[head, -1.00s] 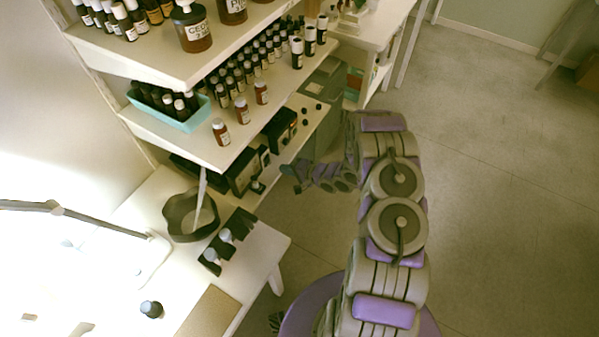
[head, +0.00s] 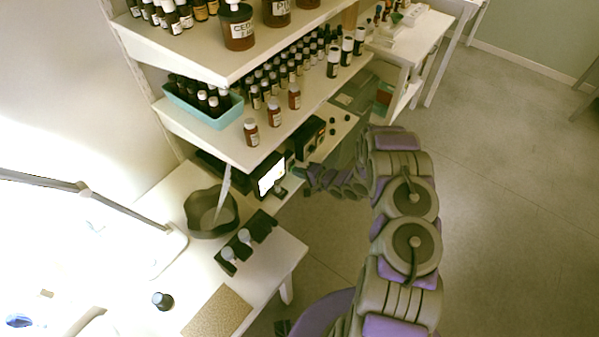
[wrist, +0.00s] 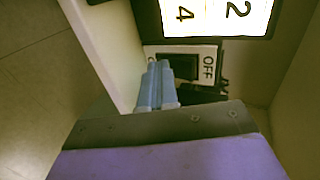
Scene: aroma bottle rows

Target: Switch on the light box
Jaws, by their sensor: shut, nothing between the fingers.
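The light box (head: 271,177) sits on the lower shelf in the head view, and its panel glows white. In the wrist view its lit panel (wrist: 217,17) fills the top and carries the dark figures 4 and 2. Below the panel is a dark rocker switch (wrist: 178,66) on a pale plate, with OFF printed at its right end. The label at its left end is mostly hidden by my fingers. My gripper (wrist: 157,68) is shut and empty, its blue fingertips at the left part of the switch; I cannot tell whether they touch it.
The shelf (head: 215,145) above holds rows of small bottles and a teal tray (head: 204,112). A pale side board stands close left of my fingers in the wrist view. A dark bowl (head: 199,222) and a bottle holder stand on the table (head: 283,252). Open floor lies right.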

